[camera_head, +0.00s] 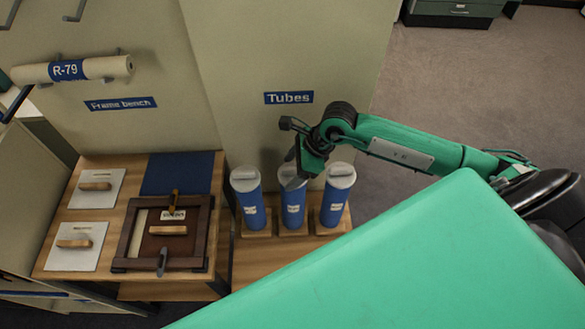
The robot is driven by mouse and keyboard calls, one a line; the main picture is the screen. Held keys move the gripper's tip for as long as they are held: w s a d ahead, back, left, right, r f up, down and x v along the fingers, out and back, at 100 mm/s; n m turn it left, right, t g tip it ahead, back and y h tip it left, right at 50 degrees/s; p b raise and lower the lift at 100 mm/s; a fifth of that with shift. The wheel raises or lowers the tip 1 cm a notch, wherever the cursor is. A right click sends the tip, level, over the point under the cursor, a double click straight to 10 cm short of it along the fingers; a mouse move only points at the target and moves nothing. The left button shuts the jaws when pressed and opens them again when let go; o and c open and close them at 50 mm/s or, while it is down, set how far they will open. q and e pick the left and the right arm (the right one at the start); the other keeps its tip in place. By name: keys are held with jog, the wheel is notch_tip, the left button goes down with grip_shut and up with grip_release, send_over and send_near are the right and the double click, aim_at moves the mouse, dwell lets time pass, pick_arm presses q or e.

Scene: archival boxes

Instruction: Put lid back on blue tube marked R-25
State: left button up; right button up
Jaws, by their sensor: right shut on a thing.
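Three blue tubes with white labels stand upright in a row below the "Tubes" sign: a left tube (252,208), a middle tube (293,210) and a right tube (334,203). Their labels are too small to read, so I cannot tell which is R-25. The left and right tubes wear pale grey lids with handles. My right gripper (296,172) is over the top of the middle tube, shut on a pale grey lid (288,179). The gripper partly hides this lid, and I cannot tell whether it is seated on the tube or just above it. My left gripper is out of view.
The "Tubes" sign (289,97) is on the panel behind. To the left, a wooden bench (133,166) holds a dark frame (130,247) and two white boards with handles. A roll marked R-79 (112,67) hangs above it. My green body covers the lower right.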

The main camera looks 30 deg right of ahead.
dwell(0.4)
jog(key=o, duration=1)
jog(key=shift+o, duration=0.6)
jog(key=shift+r+p, duration=1.5)
jog(key=shift+r, duration=2.05)
grip_shut()
